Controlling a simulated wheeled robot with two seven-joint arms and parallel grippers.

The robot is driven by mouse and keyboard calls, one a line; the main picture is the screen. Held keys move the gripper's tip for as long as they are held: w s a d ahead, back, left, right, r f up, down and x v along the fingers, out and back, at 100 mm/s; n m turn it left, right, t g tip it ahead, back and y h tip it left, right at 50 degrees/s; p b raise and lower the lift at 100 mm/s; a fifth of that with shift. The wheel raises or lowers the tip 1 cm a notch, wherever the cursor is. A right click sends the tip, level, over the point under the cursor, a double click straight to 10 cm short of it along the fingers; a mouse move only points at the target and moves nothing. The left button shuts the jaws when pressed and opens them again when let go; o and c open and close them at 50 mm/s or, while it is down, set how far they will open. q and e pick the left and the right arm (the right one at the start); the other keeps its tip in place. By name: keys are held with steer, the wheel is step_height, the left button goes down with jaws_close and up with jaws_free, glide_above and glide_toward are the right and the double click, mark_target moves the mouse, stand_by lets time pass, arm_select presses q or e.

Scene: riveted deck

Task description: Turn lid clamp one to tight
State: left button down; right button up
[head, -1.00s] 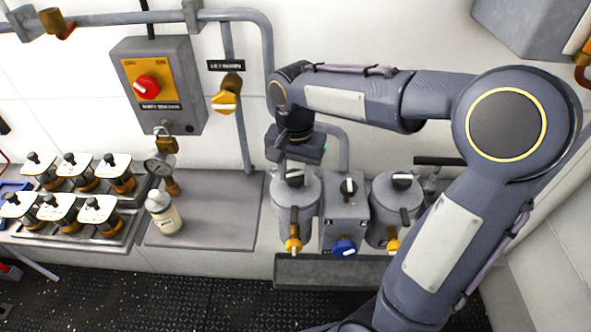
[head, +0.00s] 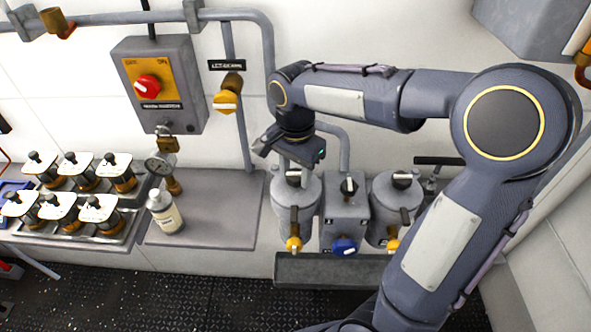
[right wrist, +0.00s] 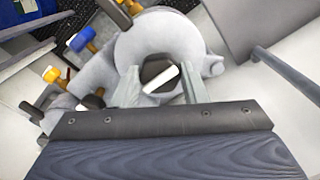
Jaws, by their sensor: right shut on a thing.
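Lid clamp one looks to be the dark knob with a white bar on top of the left grey canister (head: 296,205). In the right wrist view this knob (right wrist: 159,74) sits between the two grey fingers of my right gripper (right wrist: 161,88), its white bar slanting up to the right. My right gripper (head: 293,172) reaches down over the canister lid in the head view and is shut on the knob. The gripper hides part of the lid in the head view. My left gripper is not in view.
A middle unit with a blue knob (head: 344,246) and a right canister (head: 394,208) with its own dark lid knob stand close beside. A bottle (head: 165,212), a gauge (head: 158,163) and a red switch (head: 147,86) are to the left. The grey bench top (head: 225,215) has free room.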

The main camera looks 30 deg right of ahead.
mark_target(296, 174)
steer(key=shift+r, duration=0.1)
steer(key=o, duration=1)
step_height(296, 174, up, 8)
steer(key=shift+f, duration=0.15)
steer(key=s+a+f+n+t+y, duration=0.1)
steer(key=s+f+n+t, duration=0.1)
steer(key=s+n, duration=0.2)
steer(key=s+a+f+n+t+y, duration=0.1)
steer(key=s+f+n, duration=0.2)
steer(key=s, duration=0.4)
steer(key=s+a+f+n+t+y, duration=0.1)
steer(key=s+f+n+t, duration=0.1)
steer(key=s, duration=0.4)
steer(key=shift+a+f+n+t+y, duration=0.15)
steer(key=shift+a+f+n+y, duration=0.1)
steer(key=shift+n, duration=0.4)
steer(key=shift+a+f+n+t+y, duration=0.15)
steer(key=shift+f+n, duration=0.05)
steer(key=shift+n, duration=0.45)
